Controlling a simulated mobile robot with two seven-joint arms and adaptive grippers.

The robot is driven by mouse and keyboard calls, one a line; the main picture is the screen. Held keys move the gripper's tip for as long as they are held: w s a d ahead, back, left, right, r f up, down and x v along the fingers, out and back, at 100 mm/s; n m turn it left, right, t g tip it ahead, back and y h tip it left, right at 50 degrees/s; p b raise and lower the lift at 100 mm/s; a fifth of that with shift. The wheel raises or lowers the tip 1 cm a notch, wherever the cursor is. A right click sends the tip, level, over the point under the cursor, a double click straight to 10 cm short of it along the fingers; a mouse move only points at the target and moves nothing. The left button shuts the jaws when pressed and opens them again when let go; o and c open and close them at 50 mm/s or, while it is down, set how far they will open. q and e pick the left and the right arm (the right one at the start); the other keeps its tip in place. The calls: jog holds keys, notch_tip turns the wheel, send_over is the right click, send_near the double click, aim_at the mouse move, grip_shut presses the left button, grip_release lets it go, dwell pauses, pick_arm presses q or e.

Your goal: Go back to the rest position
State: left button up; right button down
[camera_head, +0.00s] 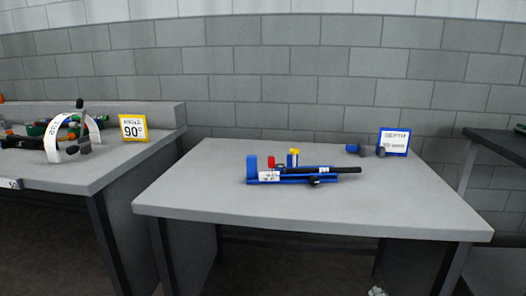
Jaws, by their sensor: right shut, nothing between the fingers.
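Only a small grey part of my right gripper (376,291) shows, at the bottom edge of the head view, low in front of the middle table. It is shut and empty, apart from the table and everything on it. Most of it is cut off by the picture edge. My left gripper is not in view.
The middle grey table (300,212) holds a blue device with a black rod (322,170), a red piece (271,162), a yellow-topped piece (293,157) and a "DEPTH" sign (394,142). A left table (85,174) bears an angle sign (133,128) and a white arc. The middle table's front is clear.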

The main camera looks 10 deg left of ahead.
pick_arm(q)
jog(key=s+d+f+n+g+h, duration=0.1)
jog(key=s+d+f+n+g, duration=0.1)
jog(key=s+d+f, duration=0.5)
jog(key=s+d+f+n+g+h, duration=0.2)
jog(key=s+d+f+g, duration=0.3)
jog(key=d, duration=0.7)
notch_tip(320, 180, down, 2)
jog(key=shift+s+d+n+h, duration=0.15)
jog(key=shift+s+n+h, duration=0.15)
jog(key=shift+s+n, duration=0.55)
pick_arm(e)
jog(key=s+d+f+m+g, duration=0.2)
jog(key=s+f+m+g, duration=0.1)
jog(key=s+f, duration=0.4)
jog(key=s+d+f+m+g+h, duration=0.1)
jog(key=s+d+f+m+g, duration=0.2)
jog(key=s+f, duration=0.3)
jog(key=s+d+f+m+g, duration=0.3)
jog(key=s+f, duration=0.4)
jog(key=s, duration=0.7)
jog(key=shift+d+f+g+h, duration=0.2)
jog(key=shift+f+g+h, duration=0.2)
jog(key=shift+g, duration=0.5)
